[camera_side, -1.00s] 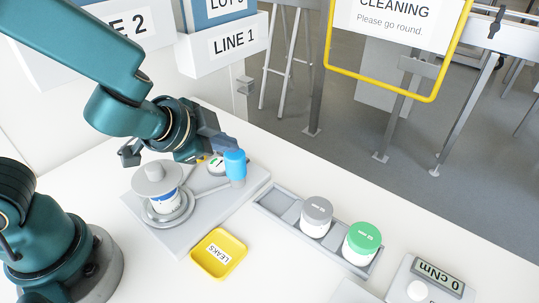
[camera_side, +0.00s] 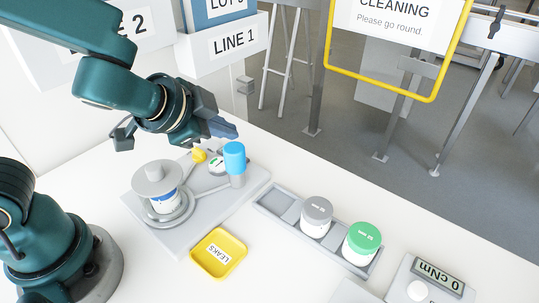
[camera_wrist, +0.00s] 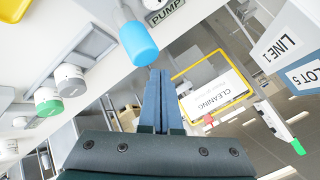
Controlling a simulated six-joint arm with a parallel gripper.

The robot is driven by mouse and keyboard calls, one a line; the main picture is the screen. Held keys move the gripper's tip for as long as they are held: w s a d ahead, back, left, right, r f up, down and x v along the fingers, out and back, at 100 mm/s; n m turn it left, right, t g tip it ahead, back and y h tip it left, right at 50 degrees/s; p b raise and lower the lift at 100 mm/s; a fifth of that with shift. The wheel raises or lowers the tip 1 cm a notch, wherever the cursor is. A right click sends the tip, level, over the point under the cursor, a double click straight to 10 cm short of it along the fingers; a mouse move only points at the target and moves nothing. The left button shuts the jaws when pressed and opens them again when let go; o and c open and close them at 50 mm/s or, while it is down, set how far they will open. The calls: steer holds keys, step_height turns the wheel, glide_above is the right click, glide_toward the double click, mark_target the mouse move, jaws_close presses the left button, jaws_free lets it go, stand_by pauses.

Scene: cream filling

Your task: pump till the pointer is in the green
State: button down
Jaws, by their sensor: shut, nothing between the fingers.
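The blue pump handle (camera_side: 234,158) stands upright on a grey post at the back right of the grey base plate (camera_side: 150,232). In the wrist view the blue handle (camera_wrist: 138,44) is just left of my fingertips, beside the PUMP label. The round gauge (camera_side: 215,162) sits left of the handle and is partly hidden; I cannot tell where its pointer is. A white jar (camera_side: 165,201) stands in a ring under a grey disc (camera_side: 156,178). My gripper (camera_side: 228,128) is shut and empty, above and behind the handle; it also shows in the wrist view (camera_wrist: 158,75).
A yellow knob (camera_side: 198,155) is beside the gauge. A yellow LEAKS tray (camera_side: 219,253) lies in front of the plate. A grey rack (camera_side: 273,197) holds a grey-lidded jar (camera_side: 317,216) and a green-lidded jar (camera_side: 362,242). A torque meter (camera_side: 432,277) reads 0 cNm.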

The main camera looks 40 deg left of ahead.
mark_target(228, 151)
steer(key=shift+r, duration=3)
stand_by(0.7)
steer(key=shift+f, duration=3.05)
steer(key=shift+f, duration=0.45)
steer(key=shift+f, duration=0.25)
stand_by(0.5)
